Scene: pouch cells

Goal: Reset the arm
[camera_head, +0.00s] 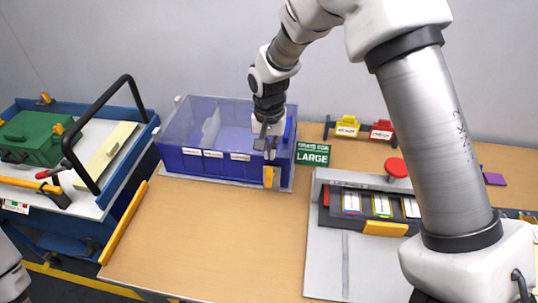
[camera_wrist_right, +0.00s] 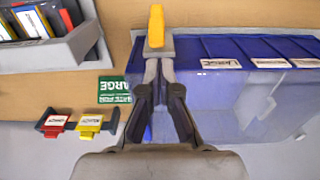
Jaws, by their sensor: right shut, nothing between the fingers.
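My right gripper (camera_head: 266,148) is at the right end of a blue bin with clear upper walls (camera_head: 221,167), close to its front right corner. In the right wrist view its fingertips (camera_wrist_right: 159,68) are together with nothing between them. An orange-yellow tab (camera_wrist_right: 156,26) lies just beyond the fingertips there; it also shows on the bin's front right corner (camera_head: 268,178) in the head view. I cannot tell whether the fingers touch it. My left gripper is not in view; only a bit of white arm shows at the lower left edge.
A green LARGE sign (camera_head: 313,154) stands right of the bin. A grey fixture (camera_head: 331,250) with labelled pouches and a red knob (camera_head: 397,168) is at the right. Yellow (camera_head: 347,126) and red (camera_head: 382,130) tagged holders stand behind. A blue cart (camera_head: 134,161) with a green case (camera_head: 32,137) is left. The table's front middle (camera_head: 220,235) is clear.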

